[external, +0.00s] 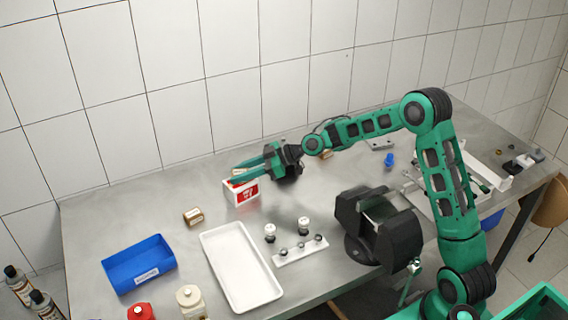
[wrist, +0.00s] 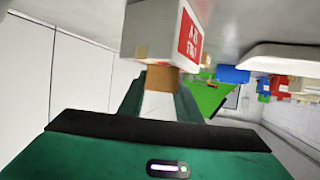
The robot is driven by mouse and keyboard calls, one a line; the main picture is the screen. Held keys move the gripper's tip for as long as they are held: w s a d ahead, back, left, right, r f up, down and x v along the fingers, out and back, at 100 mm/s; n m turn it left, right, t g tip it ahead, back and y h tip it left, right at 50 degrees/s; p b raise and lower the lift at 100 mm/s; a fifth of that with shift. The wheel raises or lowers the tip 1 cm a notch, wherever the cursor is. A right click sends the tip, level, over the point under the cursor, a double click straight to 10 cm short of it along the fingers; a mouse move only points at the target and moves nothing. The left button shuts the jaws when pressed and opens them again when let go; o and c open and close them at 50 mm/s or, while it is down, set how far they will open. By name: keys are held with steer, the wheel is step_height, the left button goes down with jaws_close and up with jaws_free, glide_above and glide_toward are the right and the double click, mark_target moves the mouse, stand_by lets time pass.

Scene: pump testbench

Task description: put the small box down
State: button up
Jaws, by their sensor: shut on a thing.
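A small brown box (wrist: 158,79) with a white face is between the fingers of my gripper (wrist: 165,88) in the wrist view. In the external view my gripper (external: 246,172) reaches left, its fingers just above a white box with a red label (external: 240,192). The held box is mostly hidden there by the fingers. The red-labelled box (wrist: 163,35) appears directly beyond the brown box in the wrist view, which looks upside down. The two appear to meet, but I cannot tell whether the brown box rests on it.
Another brown box (external: 193,216) stands nearby on the metal table (external: 140,205). A blue bin (external: 138,268) and a white tray (external: 236,258) are in front. A vise (external: 378,228), small white-topped parts (external: 270,232) and a slotted holder (external: 300,251) stand to the right. The tiled wall is behind.

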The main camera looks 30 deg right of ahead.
steer(key=o, duration=1.1)
steer(key=shift+o, duration=0.2)
steer(key=shift+r, duration=0.1)
steer(key=v, duration=1.2)
